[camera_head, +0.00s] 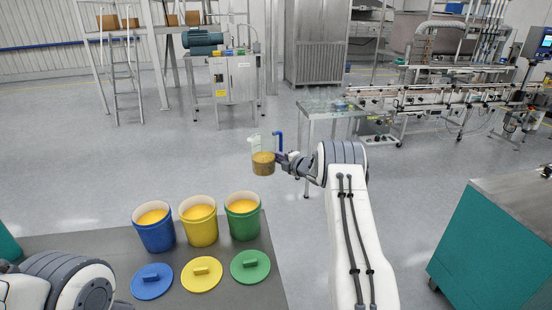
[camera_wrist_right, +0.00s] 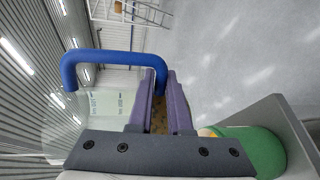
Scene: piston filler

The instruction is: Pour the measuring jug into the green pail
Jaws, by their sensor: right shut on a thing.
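The measuring jug (camera_head: 263,160) is clear, with a blue handle and yellow-brown contents in its lower part. It is held upright in the air, beyond and a little right of the green pail (camera_head: 243,217). My right gripper (camera_head: 285,161) is shut on the jug. In the right wrist view the blue handle (camera_wrist_right: 88,56) loops beside the purple fingers (camera_wrist_right: 158,100). The green pail stands open on the grey table, with yellow-orange contents; it also shows in the right wrist view (camera_wrist_right: 262,150). My left arm shows at the lower left, but its fingertips are out of view.
A yellow pail (camera_head: 199,227) and a blue pail (camera_head: 155,233) stand left of the green one. Blue (camera_head: 152,286), yellow (camera_head: 201,279) and green (camera_head: 250,270) lids lie in front on the table (camera_head: 85,238). Open floor lies beyond the table.

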